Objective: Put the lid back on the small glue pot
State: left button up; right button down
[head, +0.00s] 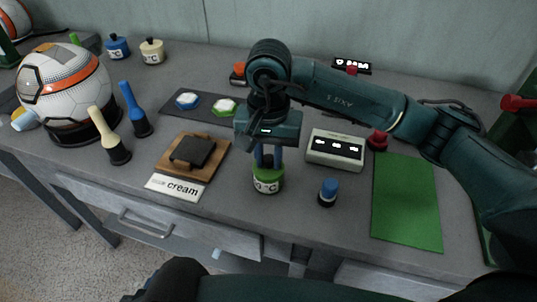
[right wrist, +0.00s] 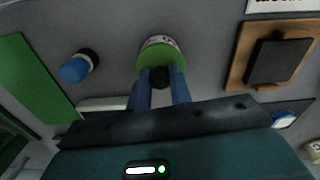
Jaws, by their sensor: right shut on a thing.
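The small pot (head: 267,187) has a pale body with dark marks and stands upright near the table's front edge. Its green lid (head: 262,174) has a black knob (right wrist: 160,77). The lid covers the pot's top in both views; I cannot tell whether it is fully seated or slightly above the rim. My right gripper (head: 267,164) points down over the pot. In the right wrist view its blue fingers (right wrist: 160,84) are shut on the knob, one on each side. The lid (right wrist: 154,57) hides the pot's opening. My left gripper is not in view.
A blue-topped bottle (head: 328,191) stands right of the pot, beside a display box (head: 335,148) and green mat (head: 407,203). Left are a wooden board (head: 208,167) and a "cream" card (head: 176,187). Blue (head: 118,48) and cream (head: 152,53) pots stand at the back.

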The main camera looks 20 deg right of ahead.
jog(key=c, duration=0.7)
grip_release()
jog(key=shift+r+p, duration=1.55)
jog(key=shift+r, duration=2)
grip_shut()
